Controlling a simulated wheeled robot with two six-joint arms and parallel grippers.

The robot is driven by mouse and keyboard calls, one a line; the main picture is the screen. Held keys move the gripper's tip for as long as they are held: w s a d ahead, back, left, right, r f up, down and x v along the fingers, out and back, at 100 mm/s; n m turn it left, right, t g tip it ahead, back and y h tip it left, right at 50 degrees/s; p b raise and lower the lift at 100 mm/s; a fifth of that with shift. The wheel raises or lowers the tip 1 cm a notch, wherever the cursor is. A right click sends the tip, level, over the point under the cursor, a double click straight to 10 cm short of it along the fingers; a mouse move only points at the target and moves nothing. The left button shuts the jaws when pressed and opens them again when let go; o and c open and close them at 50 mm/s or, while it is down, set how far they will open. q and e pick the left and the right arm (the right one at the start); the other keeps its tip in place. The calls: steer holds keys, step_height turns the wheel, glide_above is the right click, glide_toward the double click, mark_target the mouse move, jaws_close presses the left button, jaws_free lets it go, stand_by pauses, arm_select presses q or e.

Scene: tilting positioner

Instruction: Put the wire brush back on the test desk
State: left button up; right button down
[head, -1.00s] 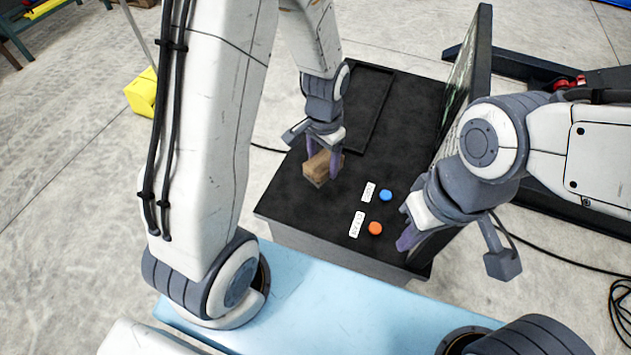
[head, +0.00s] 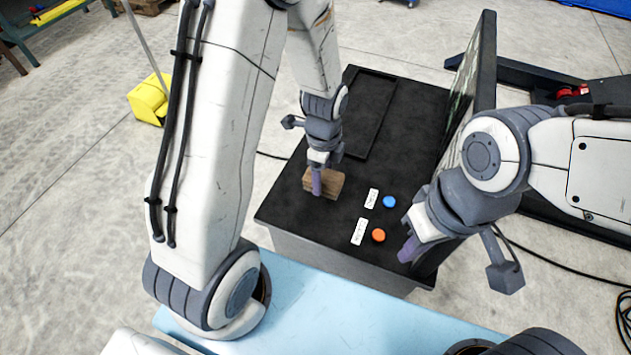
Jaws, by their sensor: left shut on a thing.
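The wire brush (head: 331,184) shows as a brown wooden block at the left part of the black test desk (head: 411,130). My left gripper (head: 317,184) points down and is shut on the brush. Its purple fingers cover part of the brush, and I cannot tell whether the brush touches the desk top. My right gripper (head: 409,249) hangs over the desk's front right edge, apart from the brush. Its fingers are seen from the side, so I cannot tell whether it is open.
A blue button (head: 389,201) and an orange button (head: 378,235) with white labels sit right of the brush. A shallow recessed tray (head: 372,85) lies behind it. A dark upright panel (head: 484,60) bounds the desk's right side. A yellow bucket (head: 149,99) stands on the floor.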

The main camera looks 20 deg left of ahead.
arm_select(q)
steer(key=shift+w+a+f, duration=0.15)
steer(key=shift+a+f, duration=0.15)
steer(key=shift+a, duration=0.2)
steer(key=shift+w+a+f, duration=0.1)
steer(key=shift+a+f, duration=0.15)
steer(key=shift+a, duration=0.2)
steer(key=shift+a+f, duration=0.1)
steer(key=shift+f, duration=0.15)
steer(key=shift+f+p, duration=0.45)
steer(key=shift+f, duration=1.4)
steer(key=shift+f, duration=0.15)
steer(key=o, duration=1.3)
